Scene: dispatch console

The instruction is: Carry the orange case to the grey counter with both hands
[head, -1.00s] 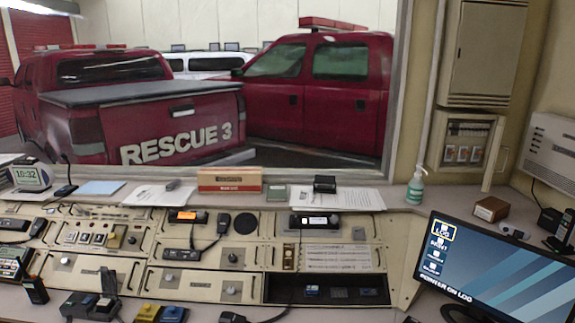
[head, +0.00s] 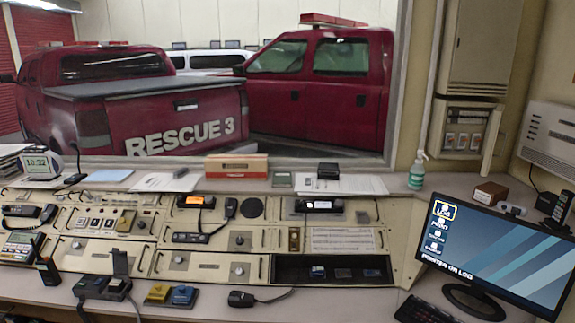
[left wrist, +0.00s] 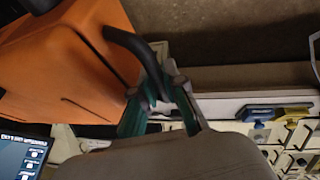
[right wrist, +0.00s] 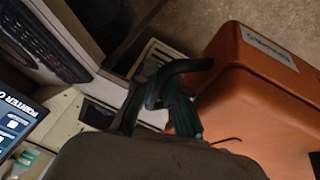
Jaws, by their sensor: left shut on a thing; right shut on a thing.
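The orange case (left wrist: 65,60) fills the upper left of the left wrist view; it also shows at the right of the right wrist view (right wrist: 260,100), with a pale label on it. My left gripper (left wrist: 160,112) is shut on a black handle (left wrist: 128,45) at one side of the case. My right gripper (right wrist: 155,110) is shut on another black handle (right wrist: 185,66) at the other side. The case and both grippers are outside the head view. A greyish desk top (head: 335,303) runs along the front of the console; I cannot tell if it is the grey counter.
The console (head: 210,262) spans the head view's middle. A monitor (head: 495,255) and keyboard (head: 425,311) stand at right. Blue and yellow blocks (head: 171,294) and a microphone (head: 240,299) lie on the front desk. A window with red trucks (head: 150,115) is behind.

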